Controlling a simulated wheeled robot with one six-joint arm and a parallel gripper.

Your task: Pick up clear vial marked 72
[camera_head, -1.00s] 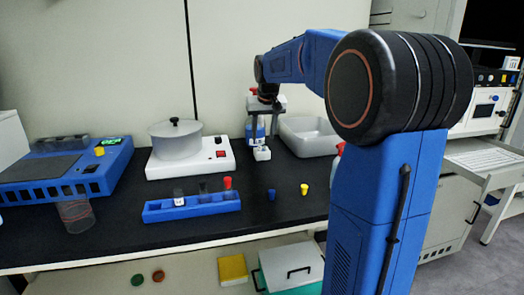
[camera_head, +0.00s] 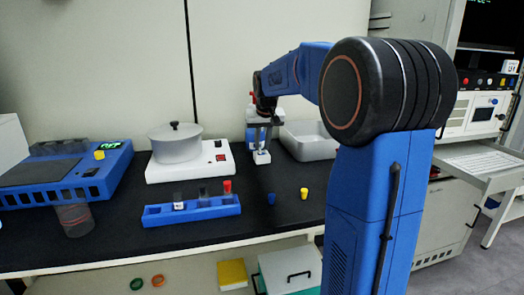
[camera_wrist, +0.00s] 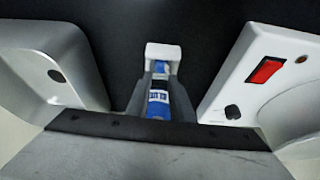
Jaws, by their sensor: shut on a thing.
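My gripper (camera_head: 261,152) is over the back of the black bench, its fingers pointing down. In the wrist view its fingers (camera_wrist: 161,75) are closed around a small blue container (camera_wrist: 158,106) with a white label that reads "BLUE". Blue also shows beside the fingers in the head view. A blue rack (camera_head: 191,214) holds a dark vial with a white label (camera_head: 179,201), another dark vial (camera_head: 203,195) and a red-capped vial (camera_head: 227,189). The number 72 cannot be read on any vial.
A pot (camera_head: 175,145) on a white hotplate (camera_head: 188,170) stands left of my gripper, and a grey basin (camera_head: 310,143) stands right. Blue (camera_head: 271,198) and yellow (camera_head: 304,193) caps lie in front. A blue machine (camera_head: 65,178) is far left.

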